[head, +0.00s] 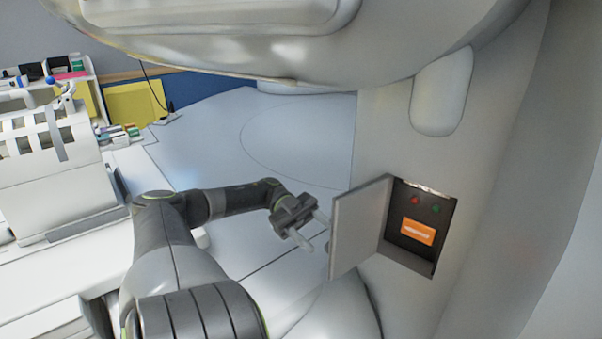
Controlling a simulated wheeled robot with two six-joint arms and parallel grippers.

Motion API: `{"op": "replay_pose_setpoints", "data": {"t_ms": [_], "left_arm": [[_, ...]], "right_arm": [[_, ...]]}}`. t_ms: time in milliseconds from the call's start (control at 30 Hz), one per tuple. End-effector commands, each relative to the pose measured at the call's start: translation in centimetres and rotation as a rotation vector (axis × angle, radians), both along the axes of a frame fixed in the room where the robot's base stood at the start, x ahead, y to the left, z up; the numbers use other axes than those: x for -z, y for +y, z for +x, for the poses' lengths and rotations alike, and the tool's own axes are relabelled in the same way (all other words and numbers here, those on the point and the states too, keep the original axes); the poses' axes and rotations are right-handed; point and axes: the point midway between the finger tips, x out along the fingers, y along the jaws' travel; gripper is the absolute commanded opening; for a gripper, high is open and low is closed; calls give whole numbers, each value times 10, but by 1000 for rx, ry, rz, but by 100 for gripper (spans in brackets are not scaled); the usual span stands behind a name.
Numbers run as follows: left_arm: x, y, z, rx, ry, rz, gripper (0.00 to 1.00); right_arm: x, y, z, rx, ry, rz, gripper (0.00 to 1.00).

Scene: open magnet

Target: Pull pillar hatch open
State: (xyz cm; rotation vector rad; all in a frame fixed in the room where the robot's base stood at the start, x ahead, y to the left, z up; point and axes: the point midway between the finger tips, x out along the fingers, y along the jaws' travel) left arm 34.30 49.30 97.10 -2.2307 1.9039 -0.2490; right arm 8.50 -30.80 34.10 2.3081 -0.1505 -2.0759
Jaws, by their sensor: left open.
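The pillar hatch (358,224) is a flat grey door on the pale pillar (385,133). It stands swung open to the left, away from its recess. Inside the dark recess (420,258) are an orange label (418,231), a red button or light and a green one. My left gripper (318,233) is just left of the hatch door, its two fingers apart with nothing between them. The fingertips are close to the door's free edge; I cannot tell whether they touch it. My right gripper is not in view.
The large rounded magnet body (290,45) overhangs the top. A white patient table with a coil (55,165) stands at left. Shelves with small items (62,78) are behind it. The pale floor (205,140) between table and pillar is clear.

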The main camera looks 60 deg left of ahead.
Motion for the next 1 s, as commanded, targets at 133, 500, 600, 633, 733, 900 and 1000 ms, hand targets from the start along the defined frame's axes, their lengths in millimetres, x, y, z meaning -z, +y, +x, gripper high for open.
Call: {"op": "replay_pose_setpoints", "data": {"t_ms": [133,500,600,633,733,900,1000], "left_arm": [[3,27,-3,-3,-2,1,50],[1,67,-10,-1,-2,0,50],[1,70,-11,1,-1,-1,50],[0,71,-11,1,-1,-1,50],[0,72,-11,1,0,-1,50],[0,72,-11,1,0,-1,50],[0,71,-11,1,0,-1,50]], "right_arm": [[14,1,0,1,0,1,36],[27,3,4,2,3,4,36],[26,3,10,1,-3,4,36],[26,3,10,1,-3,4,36],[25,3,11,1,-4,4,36],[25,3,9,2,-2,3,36],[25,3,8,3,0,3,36]]}}
